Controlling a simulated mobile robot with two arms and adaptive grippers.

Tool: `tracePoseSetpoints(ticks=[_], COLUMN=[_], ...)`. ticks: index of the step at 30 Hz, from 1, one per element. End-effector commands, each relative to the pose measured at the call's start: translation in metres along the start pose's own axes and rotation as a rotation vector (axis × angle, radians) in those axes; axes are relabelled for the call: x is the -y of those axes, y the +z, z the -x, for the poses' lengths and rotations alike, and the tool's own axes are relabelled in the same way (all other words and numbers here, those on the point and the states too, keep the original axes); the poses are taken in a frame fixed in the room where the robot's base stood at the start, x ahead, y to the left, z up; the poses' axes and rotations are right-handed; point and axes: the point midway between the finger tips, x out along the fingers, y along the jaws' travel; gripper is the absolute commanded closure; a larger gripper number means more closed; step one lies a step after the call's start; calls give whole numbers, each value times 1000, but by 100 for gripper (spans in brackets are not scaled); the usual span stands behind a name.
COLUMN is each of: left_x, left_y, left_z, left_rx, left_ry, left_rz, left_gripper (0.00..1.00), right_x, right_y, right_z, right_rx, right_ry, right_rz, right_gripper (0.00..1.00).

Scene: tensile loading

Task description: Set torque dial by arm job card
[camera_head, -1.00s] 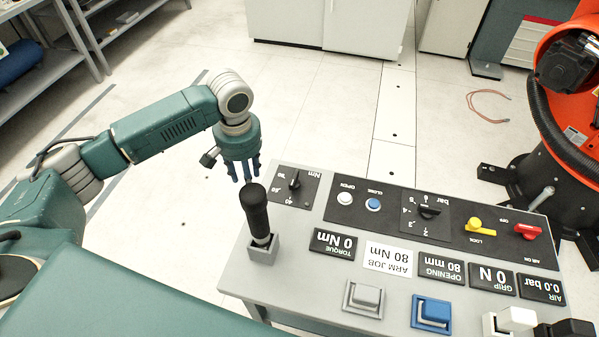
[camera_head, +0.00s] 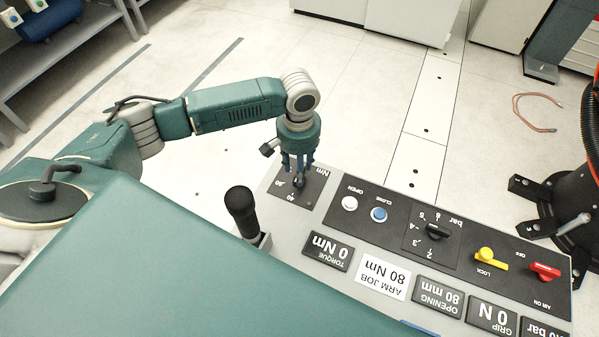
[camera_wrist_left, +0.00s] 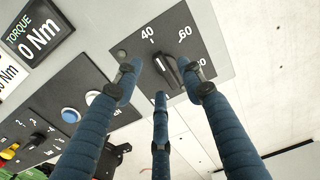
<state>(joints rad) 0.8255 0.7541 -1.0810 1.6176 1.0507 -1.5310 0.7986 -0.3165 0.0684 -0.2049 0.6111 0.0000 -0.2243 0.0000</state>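The torque dial (camera_head: 300,184), a black knob on a dark plate marked in Nm, sits at the panel's far left corner. In the left wrist view the knob (camera_wrist_left: 170,72) shows a white pointer mark near the 40 side; 60 and a partly hidden 80 also show. My left gripper (camera_head: 299,172) is over the dial, its blue fingers apart around the knob; contact cannot be told. The arm job card (camera_head: 369,274) is white and reads 80 Nm. The torque display (camera_head: 328,250) reads 0 Nm. My right gripper is not in view.
A black joystick (camera_head: 242,210) stands left of the displays, near my left arm. White and blue buttons (camera_head: 379,214), a bar dial (camera_head: 438,231), a yellow lock switch (camera_head: 489,258) and a red air switch (camera_head: 544,271) lie to the right. Open floor lies beyond the panel.

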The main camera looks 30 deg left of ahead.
Motion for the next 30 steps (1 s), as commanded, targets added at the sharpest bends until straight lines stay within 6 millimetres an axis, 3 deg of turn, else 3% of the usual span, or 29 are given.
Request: tracePoseSetpoints(ticks=[6, 11, 17, 24, 30], left_x=[0, 0, 0, 0, 0], left_y=[0, 0, 0, 0, 0], left_z=[-27, -33, -34, -33, -33], left_rx=[1, -1, -1, -1, -1], left_ry=[0, 0, 0, 0, 0], left_rz=[-1, -1, -1, -1, -5], left_gripper=[60, 60, 60, 100, 100], right_x=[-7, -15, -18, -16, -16], right_y=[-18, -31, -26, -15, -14], right_z=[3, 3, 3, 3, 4], right_rx=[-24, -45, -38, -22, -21], right_ry=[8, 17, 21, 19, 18], right_rz=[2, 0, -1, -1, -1], right_gripper=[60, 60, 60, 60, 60])
